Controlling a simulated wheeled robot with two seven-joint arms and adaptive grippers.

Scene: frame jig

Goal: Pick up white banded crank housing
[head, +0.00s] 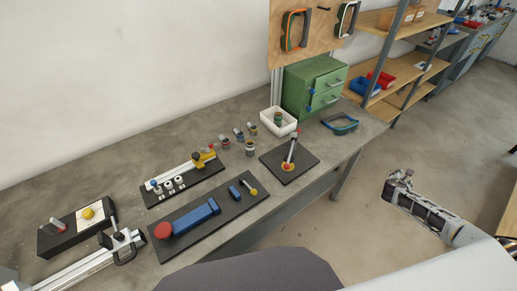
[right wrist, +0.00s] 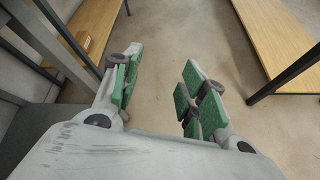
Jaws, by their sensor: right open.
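Several small cylindrical housings (head: 238,134) stand in a loose group on the grey bench, left of the white bin. They have dark and coloured bands. The nearest one (head: 250,149) stands slightly apart and looks pale with a darker top. They are too small for me to tell surely which has the white band. My right gripper (head: 397,180) is out over the floor, to the right of the bench and well away from the housings. In the right wrist view its green-padded jaws (right wrist: 163,60) are open with only floor between them.
A white bin (head: 268,123) holds a green part beside the green drawer cabinet (head: 296,84). Black boards (head: 275,172) with a lever, a blue part and clamps fill the bench front. Wooden shelves (head: 403,70) stand at the right. Floor between bench and right arm is clear.

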